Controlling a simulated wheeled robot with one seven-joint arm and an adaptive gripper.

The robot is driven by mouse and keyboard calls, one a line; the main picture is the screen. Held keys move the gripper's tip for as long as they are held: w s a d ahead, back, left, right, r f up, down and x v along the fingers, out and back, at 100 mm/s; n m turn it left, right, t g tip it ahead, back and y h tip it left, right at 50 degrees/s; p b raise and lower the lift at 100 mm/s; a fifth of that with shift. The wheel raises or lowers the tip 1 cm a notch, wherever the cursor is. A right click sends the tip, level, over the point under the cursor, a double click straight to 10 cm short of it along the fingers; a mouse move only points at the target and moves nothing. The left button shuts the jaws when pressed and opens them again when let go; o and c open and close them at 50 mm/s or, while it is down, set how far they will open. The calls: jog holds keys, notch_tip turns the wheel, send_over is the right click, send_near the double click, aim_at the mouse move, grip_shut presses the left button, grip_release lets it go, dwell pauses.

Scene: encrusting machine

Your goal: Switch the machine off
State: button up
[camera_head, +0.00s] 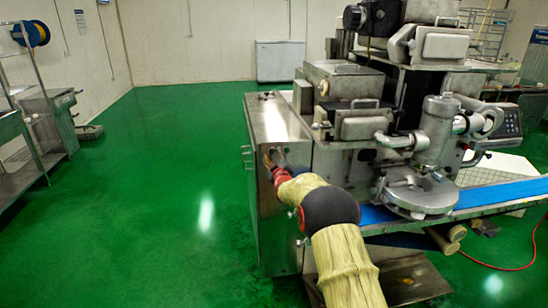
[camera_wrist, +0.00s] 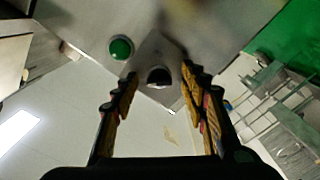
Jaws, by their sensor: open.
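The steel encrusting machine (camera_head: 335,150) stands at the centre right in the head view. My gripper (camera_head: 271,158) is at the upper part of its left cabinet face, seen from behind. In the wrist view a dark round knob or switch (camera_wrist: 159,76) sits on a grey plate, and a green button (camera_wrist: 121,47) lies up and left of it. My gripper (camera_wrist: 160,82) is open, with one finger on each side of the dark knob in this view. I cannot tell whether the fingers touch it. In the head view my gripper hides this spot.
A blue conveyor belt (camera_head: 490,196) runs out to the right of the machine. Steel tables (camera_head: 35,135) and a rack with a blue reel (camera_head: 32,33) stand at the left. The green floor (camera_head: 150,190) between them is clear. A red cable (camera_head: 505,268) lies at the lower right.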

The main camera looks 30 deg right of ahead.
jog(key=shift+s, duration=0.1)
jog(key=v, duration=1.2)
dwell(0.4)
